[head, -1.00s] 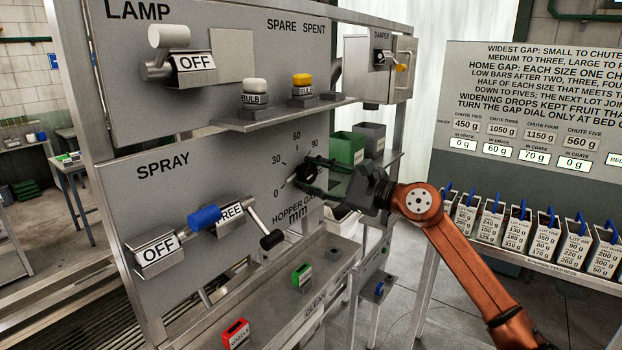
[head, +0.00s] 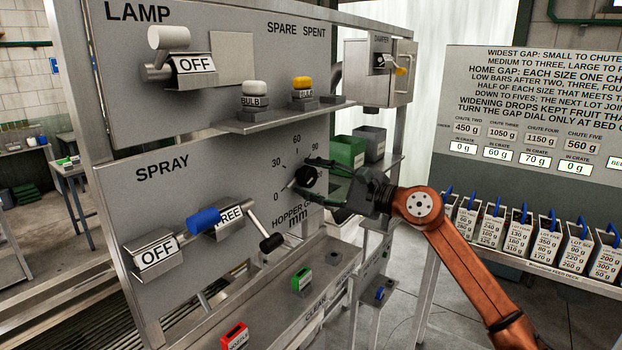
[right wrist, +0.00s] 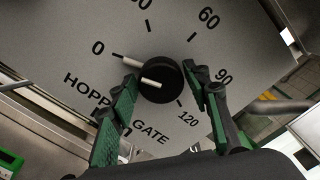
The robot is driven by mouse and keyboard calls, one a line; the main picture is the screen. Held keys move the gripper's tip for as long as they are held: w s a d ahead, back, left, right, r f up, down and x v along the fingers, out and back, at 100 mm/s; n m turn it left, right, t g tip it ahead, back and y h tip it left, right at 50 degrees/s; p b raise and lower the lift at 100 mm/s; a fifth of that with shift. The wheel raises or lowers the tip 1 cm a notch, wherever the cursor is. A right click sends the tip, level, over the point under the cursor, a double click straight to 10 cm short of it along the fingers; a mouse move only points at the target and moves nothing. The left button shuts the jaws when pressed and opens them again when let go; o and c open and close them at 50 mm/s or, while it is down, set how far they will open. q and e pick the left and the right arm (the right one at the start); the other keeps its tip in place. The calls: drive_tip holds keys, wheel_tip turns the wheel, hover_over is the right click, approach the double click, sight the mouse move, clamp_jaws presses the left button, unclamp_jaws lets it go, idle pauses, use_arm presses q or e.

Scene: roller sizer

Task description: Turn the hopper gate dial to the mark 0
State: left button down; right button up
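The hopper gate dial (head: 306,177) is a black round knob on the grey panel, also seen in the right wrist view (right wrist: 161,82). Its white pointer (right wrist: 126,61) points to the mark 0 (right wrist: 98,47), and a white bar on the knob's face lies nearly the same way. My right gripper (head: 314,179) is open at the dial. In the right wrist view its green-black fingers (right wrist: 161,75) stand on either side of the knob, with a visible gap at the right. Whether the left finger touches the knob is unclear. My left gripper is not in view.
The spray lever with a blue grip (head: 204,220) and a black-tipped lever (head: 271,242) stick out left of the dial. A shelf with bulbs (head: 283,115) juts out above. A ledge with a green block (head: 302,279) lies below.

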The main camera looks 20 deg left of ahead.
drive_tip(key=shift+o, duration=1)
drive_tip(key=shift+d, duration=0.1)
drive_tip(key=v, duration=1.2)
drive_tip(key=shift+r, duration=0.1)
